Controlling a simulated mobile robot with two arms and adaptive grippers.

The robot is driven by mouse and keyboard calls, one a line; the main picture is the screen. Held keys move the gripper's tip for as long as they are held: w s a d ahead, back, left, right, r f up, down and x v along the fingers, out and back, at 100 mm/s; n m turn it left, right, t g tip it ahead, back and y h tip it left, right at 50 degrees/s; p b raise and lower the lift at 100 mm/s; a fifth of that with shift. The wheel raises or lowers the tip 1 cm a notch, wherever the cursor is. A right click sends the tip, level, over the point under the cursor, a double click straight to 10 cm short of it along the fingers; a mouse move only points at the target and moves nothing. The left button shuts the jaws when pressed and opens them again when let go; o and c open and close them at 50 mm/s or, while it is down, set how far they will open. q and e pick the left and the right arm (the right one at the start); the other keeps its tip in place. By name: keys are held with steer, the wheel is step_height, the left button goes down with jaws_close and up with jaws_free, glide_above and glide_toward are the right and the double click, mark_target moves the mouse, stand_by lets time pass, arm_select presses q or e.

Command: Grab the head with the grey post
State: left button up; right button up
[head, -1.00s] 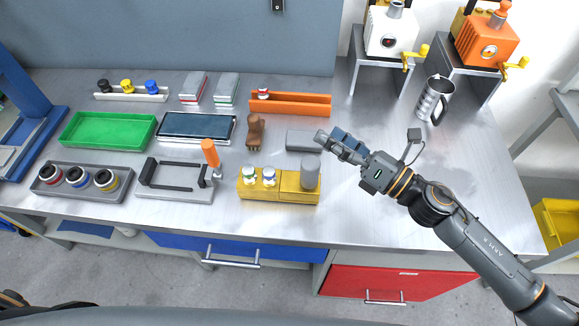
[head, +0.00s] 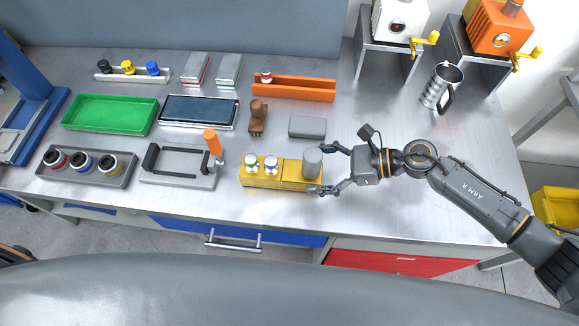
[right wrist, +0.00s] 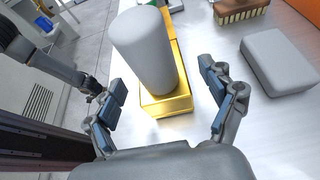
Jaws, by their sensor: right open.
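The grey post (head: 312,161) stands upright on the right end of a yellow block (head: 262,182), at the front middle of the bench. Two small white-topped heads (head: 261,163) stand on the left part of that block. My right gripper (head: 318,169) is open, one finger on either side of the post's right end of the block. In the right wrist view the grey post (right wrist: 146,50) rises between the two spread fingers, a little beyond their tips, on the yellow block (right wrist: 168,100).
A grey box (head: 307,127) and a brown brush (head: 258,118) lie behind the block. A grey clamp fixture with an orange handle (head: 212,142) stands to its left. A metal mug (head: 441,88) stands at the back right.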

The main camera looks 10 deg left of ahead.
mark_target(295, 172)
steer(key=shift+a+f+p, duration=0.25)
steer(key=shift+a+p, duration=0.15)
steer(key=shift+a, duration=0.15)
steer(key=p+x, duration=0.1)
steer(key=x, duration=0.2)
steer(key=shift+a+f+p, duration=0.1)
steer(key=shift+f+p, duration=0.25)
steer(key=shift+a+f, duration=0.3)
steer(key=shift+a, duration=0.05)
steer(key=shift+c, duration=0.2)
jaws_close()
steer(key=shift+w+r, duration=0.1)
steer(key=shift+r, duration=0.1)
